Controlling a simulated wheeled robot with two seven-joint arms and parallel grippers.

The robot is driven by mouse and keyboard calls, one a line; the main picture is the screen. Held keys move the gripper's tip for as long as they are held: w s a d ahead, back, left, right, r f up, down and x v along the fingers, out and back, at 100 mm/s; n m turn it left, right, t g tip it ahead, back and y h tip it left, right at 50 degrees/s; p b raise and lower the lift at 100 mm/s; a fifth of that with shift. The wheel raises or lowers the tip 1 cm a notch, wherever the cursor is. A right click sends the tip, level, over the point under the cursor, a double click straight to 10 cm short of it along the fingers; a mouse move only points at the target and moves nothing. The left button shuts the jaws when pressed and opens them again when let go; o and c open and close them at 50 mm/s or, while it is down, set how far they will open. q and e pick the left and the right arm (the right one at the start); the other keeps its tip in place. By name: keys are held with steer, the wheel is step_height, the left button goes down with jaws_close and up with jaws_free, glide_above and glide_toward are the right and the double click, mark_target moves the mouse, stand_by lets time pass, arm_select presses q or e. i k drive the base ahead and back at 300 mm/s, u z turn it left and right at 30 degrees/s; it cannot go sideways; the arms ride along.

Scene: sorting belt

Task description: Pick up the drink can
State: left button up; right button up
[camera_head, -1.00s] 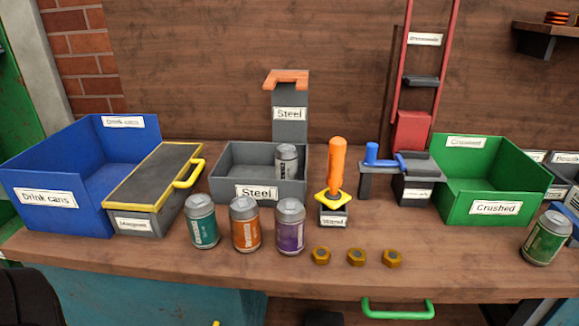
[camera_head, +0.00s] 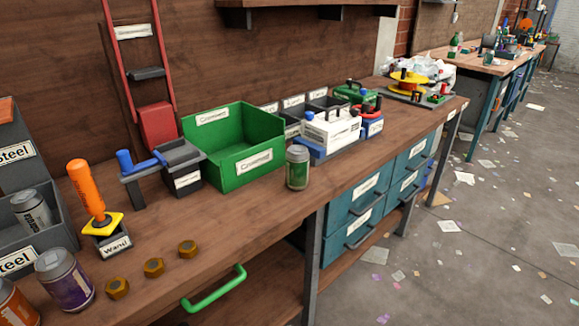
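A green drink can (camera_head: 297,168) stands upright on the bench near its front edge, just right of the green "Crushed" bin. A purple can (camera_head: 64,281) stands upright at the lower left, with an orange can (camera_head: 16,304) beside it, cut off by the frame edge. A grey can (camera_head: 32,209) sits in the grey Steel bin (camera_head: 58,236). Neither of my grippers shows in this view.
The green bin (camera_head: 240,172), a crusher with a blue handle (camera_head: 140,163) and an orange-handled wand (camera_head: 80,187) stand on the bench. Several brass nuts (camera_head: 153,267) lie near the front edge. White and blue boxes (camera_head: 330,130) stand right of the can. Bare wood surrounds the can's front.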

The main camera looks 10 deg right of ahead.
mark_target(297, 168)
steer(key=z, duration=2.1)
steer(key=i, duration=2.15)
steer(key=u, duration=2.5)
